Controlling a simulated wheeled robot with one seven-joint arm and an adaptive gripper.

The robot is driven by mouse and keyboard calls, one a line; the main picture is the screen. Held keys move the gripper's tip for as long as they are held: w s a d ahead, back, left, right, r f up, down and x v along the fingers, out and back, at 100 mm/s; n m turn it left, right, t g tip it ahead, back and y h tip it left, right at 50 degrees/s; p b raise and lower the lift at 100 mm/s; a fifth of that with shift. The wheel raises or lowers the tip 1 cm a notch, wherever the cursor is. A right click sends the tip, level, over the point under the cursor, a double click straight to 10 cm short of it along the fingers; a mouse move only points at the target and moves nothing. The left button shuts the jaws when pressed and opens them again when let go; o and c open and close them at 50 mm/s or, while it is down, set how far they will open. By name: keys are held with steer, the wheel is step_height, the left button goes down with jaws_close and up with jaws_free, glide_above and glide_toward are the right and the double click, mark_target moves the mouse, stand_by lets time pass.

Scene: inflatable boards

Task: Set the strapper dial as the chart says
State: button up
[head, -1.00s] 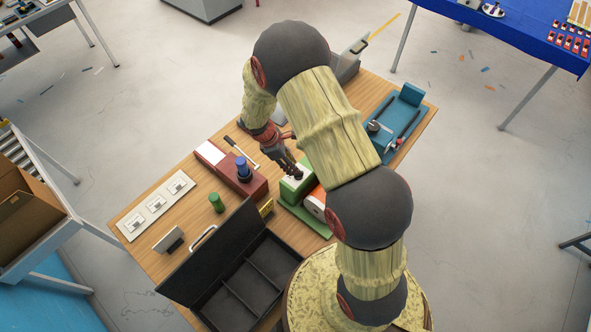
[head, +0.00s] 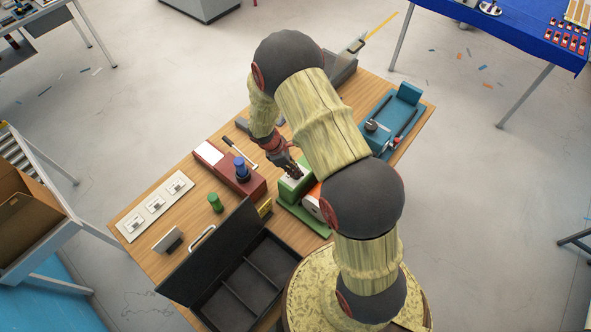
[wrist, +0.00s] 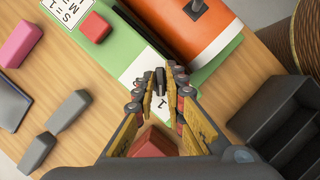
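The strapper is a green machine (head: 291,207) with an orange drum (wrist: 197,35), on the wooden table. Its white dial plate (wrist: 137,74) carries a black mark like a "1". A small black dial knob (wrist: 160,78) stands on the plate. A white chart card (wrist: 68,10) lies at the top left of the wrist view; "S=1" and part of an "M" line are readable, the rest is cut off. My gripper (wrist: 163,88) is over the plate, its fingers apart on either side of the knob. Contact with the knob cannot be made out.
A red block (wrist: 95,27) sits beside the chart. A black compartment case (head: 235,285) stands open close by. A dark red box with a blue knob (head: 241,168) and a green cylinder (head: 216,203) are to the left. A blue device (head: 392,118) is to the right.

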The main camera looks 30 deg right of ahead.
jaws_close()
steer(key=shift+m, duration=0.4)
steer(key=m+g+y+b, duration=0.1)
steer(key=m, duration=0.2)
steer(key=shift+w+f+b, duration=0.1)
steer(key=shift+b, duration=0.3)
steer(key=m+y+b, duration=0.1)
steer(key=m, duration=0.2)
steer(key=m+g+y+b, duration=0.1)
steer(key=m, duration=0.2)
steer(key=shift+d+b, duration=0.15)
steer(key=shift+b, duration=0.25)
steer(key=m, duration=0.2)
steer(key=m+y+b, duration=0.1)
steer(key=m, duration=0.1)
steer(key=shift+d+m+g+y, duration=0.1)
steer(key=shift+m+g+y, duration=0.2)
steer(key=shift+m+y+b, duration=0.55)
steer(key=shift+m+y, duration=0.05)
steer(key=shift+m, duration=1.3)
steer(key=shift+o, duration=2.4)
jaws_free()
